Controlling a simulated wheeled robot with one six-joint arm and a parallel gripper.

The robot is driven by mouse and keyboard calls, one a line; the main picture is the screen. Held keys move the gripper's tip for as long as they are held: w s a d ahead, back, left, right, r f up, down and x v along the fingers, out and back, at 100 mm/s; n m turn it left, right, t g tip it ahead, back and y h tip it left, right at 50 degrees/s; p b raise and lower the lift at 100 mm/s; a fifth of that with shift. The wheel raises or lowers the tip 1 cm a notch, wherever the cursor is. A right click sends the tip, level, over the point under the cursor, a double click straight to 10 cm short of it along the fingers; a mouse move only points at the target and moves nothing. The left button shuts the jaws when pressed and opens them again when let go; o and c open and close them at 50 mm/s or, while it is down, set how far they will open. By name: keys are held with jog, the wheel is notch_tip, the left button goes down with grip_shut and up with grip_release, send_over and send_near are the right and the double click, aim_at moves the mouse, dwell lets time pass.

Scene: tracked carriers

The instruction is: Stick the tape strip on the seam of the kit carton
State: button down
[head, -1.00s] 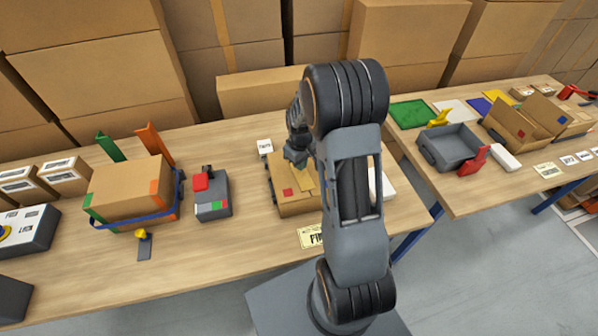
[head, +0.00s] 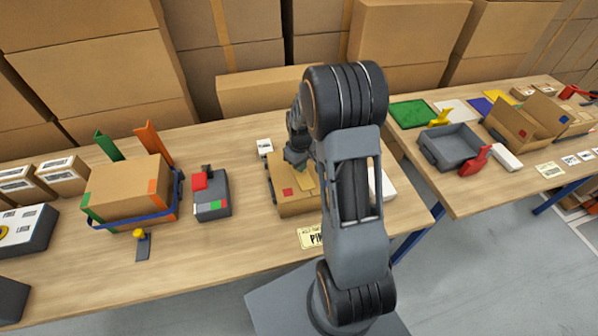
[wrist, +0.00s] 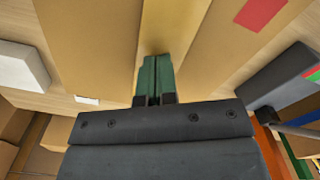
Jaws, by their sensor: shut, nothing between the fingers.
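The kit carton (head: 292,208) is a brown box with a red square on its top, on the near table and partly hidden behind my arm. In the wrist view its top (wrist: 95,40) fills most of the picture. A yellowish tape strip (wrist: 172,28) runs along the middle of that top, over the line of the seam; whether it is pressed flat all along, I cannot tell. My gripper (wrist: 152,68) is shut and empty. Its green fingertips are over the near end of the strip, at or just above it. It also shows in the head view (head: 297,158).
A white box (head: 383,186) lies right of the carton, partly behind my arm. A grey and red device (head: 211,198) and a strapped carton (head: 125,190) stand to the left. A label plate (head: 309,237) lies in front. A second table (head: 470,195) is at the right.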

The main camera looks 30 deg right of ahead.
aim_at(291, 176)
jog(key=shift+f, duration=0.35)
jog(key=shift+r, duration=0.35)
dwell(0.6)
jog(key=shift+a, duration=0.1)
jog(key=shift+s+a, duration=0.25)
jog(key=shift+a, duration=1.2)
jog(key=shift+s+a, duration=0.25)
jog(key=shift+a, duration=1.15)
jog(key=shift+s+a, duration=0.25)
jog(key=shift+a, duration=1.2)
jog(key=shift+f+b, duration=0.1)
jog(key=shift+b, duration=0.25)
jog(key=shift+f+b, duration=0.3)
jog(key=shift+f, duration=0.05)
jog(key=shift+w+d, duration=0.25)
jog(key=shift+d, duration=1.1)
jog(key=shift+w+d, duration=0.2)
jog(key=shift+d, duration=1.1)
